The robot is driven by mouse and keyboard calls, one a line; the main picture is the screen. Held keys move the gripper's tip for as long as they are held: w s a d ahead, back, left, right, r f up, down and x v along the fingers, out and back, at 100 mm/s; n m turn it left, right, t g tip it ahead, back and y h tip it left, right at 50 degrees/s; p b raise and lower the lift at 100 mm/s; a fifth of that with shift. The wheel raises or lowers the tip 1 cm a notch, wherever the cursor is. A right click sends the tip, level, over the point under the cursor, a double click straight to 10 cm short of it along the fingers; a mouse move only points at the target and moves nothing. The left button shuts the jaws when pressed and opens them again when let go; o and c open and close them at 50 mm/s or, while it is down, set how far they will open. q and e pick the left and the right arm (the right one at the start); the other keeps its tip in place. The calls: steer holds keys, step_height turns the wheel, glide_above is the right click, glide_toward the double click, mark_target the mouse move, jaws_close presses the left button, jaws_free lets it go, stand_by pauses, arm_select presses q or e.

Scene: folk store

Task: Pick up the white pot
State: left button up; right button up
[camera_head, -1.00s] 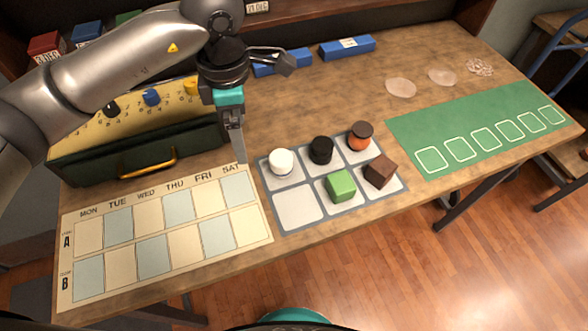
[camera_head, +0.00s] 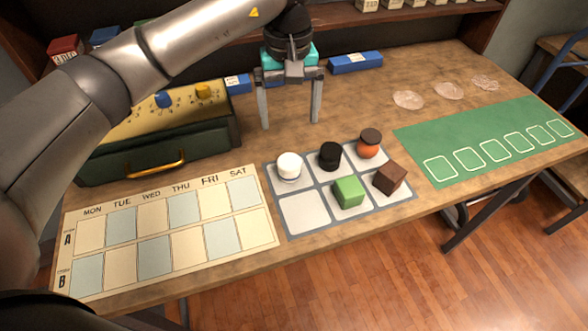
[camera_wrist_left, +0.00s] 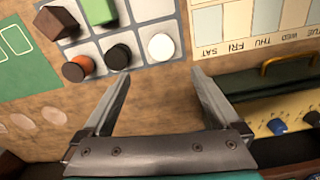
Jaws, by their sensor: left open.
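The white pot (camera_head: 289,165) is a small round white piece standing in the back left cell of the grey-edged grid mat (camera_head: 305,212). It also shows in the left wrist view (camera_wrist_left: 161,46), beyond and between the two fingers. My left gripper (camera_head: 290,125) is open and empty, fingers pointing down, above the table behind the white pot and apart from it. The open fingers also show in the left wrist view (camera_wrist_left: 160,82). My right gripper is not in view.
A black pot (camera_head: 330,156), an orange pot with dark lid (camera_head: 368,144), a green cube (camera_head: 348,191) and a brown cube (camera_head: 390,178) share the mat. A weekday chart (camera_head: 165,230) lies left, a green box (camera_head: 160,152) behind it, a green mat (camera_head: 485,142) right.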

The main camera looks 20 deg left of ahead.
mark_target(289, 161)
arm_select(q)
step_height(289, 161, down, 9)
steer(key=shift+r+b, duration=0.1)
steer(key=shift+b, duration=0.2)
steer(key=shift+s+f, duration=0.2)
steer(key=shift+f, duration=1.15)
steer(key=shift+s+f, duration=0.15)
steer(key=shift+f, duration=1.15)
steer(key=c, duration=1.5)
steer(key=shift+c, duration=0.2)
steer(key=shift+r, duration=0.2)
